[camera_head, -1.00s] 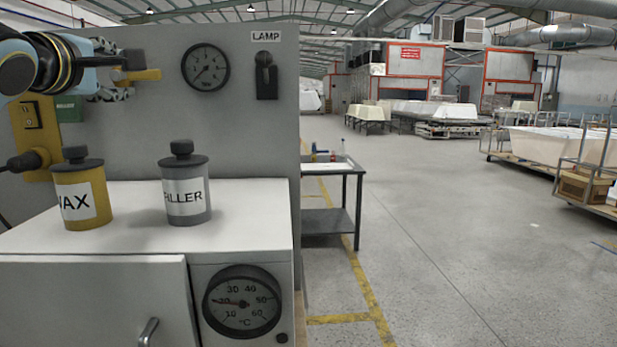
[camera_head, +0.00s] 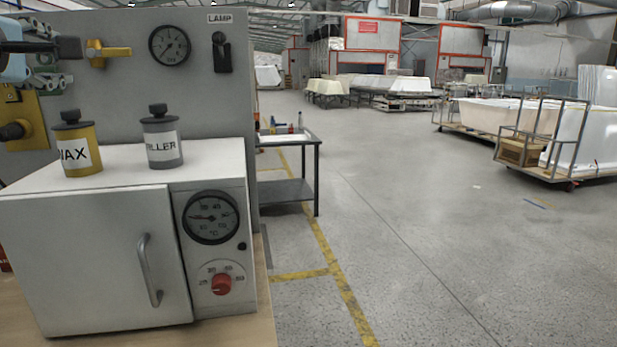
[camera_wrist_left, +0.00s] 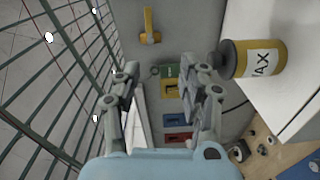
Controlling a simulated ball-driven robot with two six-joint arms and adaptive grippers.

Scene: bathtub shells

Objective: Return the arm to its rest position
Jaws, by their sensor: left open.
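My left arm comes in at the upper left of the head view. Its gripper (camera_head: 45,80) is partly cut off there, in front of the grey panel and left of the yellow valve handle (camera_head: 108,51). In the left wrist view the two fingers of the gripper (camera_wrist_left: 165,88) stand apart with nothing held between them. The yellow valve handle (camera_wrist_left: 149,30) shows beyond them there, and the yellow WAX can (camera_wrist_left: 252,60) is to their right. My right gripper is in neither view.
The WAX can (camera_head: 77,146) and grey FILLER can (camera_head: 162,138) stand on the white oven (camera_head: 90,262). The panel has a gauge (camera_head: 170,45) and a lamp switch (camera_head: 221,54). A wire grid (camera_wrist_left: 50,80) fills the wrist view's left side.

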